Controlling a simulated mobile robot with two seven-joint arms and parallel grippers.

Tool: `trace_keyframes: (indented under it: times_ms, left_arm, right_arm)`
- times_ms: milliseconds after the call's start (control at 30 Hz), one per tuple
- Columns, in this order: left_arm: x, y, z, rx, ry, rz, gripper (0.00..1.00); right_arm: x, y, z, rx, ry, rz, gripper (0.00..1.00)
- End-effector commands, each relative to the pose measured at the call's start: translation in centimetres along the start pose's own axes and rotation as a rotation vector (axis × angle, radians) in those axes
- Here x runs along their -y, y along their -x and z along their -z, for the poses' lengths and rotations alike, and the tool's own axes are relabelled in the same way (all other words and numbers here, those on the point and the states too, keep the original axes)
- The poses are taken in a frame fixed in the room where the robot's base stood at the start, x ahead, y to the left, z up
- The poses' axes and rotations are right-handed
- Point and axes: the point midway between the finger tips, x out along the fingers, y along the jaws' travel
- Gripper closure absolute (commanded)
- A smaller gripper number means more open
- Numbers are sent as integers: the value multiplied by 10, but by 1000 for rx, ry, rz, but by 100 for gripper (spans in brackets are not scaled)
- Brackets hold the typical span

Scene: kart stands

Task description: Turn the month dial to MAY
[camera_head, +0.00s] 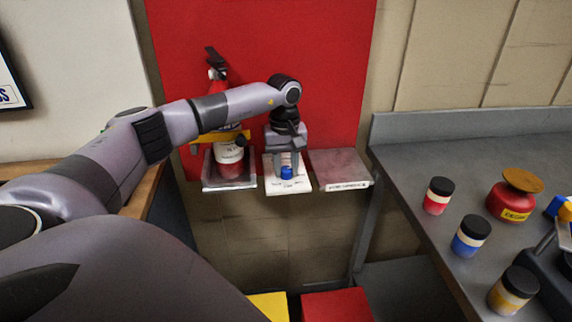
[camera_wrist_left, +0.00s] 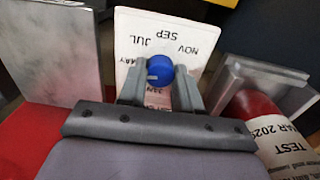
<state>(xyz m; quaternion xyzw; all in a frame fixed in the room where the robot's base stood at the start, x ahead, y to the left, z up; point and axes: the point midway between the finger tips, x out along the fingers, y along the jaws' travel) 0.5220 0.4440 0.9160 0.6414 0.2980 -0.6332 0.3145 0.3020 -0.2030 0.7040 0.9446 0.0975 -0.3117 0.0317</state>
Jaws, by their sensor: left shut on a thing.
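The month dial is a white card (camera_head: 272,186) with a blue round knob (camera_head: 287,172), mounted on the red board between two small trays. In the left wrist view the card (camera_wrist_left: 185,25) carries month names that appear upside down, NOV, SEP and JUL among them. The blue knob (camera_wrist_left: 160,70) has a small pale mark on its face. My left gripper (camera_head: 286,166) reaches down over the card and is shut on the knob, one finger on each side. Its fingers hide part of the lettering, and I cannot tell which month the knob points to. My right gripper is out of view.
A red fire extinguisher (camera_head: 229,160) stands in the metal tray (camera_head: 230,187) left of the dial. A bare shelf (camera_head: 340,170) is close on the right.

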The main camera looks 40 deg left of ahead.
Motion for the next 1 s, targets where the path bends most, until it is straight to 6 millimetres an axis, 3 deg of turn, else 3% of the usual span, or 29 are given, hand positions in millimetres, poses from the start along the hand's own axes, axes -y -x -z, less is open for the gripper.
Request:
trace_keyframes:
  times_ms: [300,867,900,967,1000]
  left_arm:
    - [-1,0,-1,6,-131,-1,97]
    - [-1,0,-1,8,-158,0,97]
    - [-1,0,-1,8,-158,0,57]
    - [-1,0,-1,8,-158,0,41]
    - [0,0,-1,7,-158,0,41]
  right_arm:
    - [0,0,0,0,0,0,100]
    - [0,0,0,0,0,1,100]
    - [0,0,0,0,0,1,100]
    - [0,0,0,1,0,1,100]
    - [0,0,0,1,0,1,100]
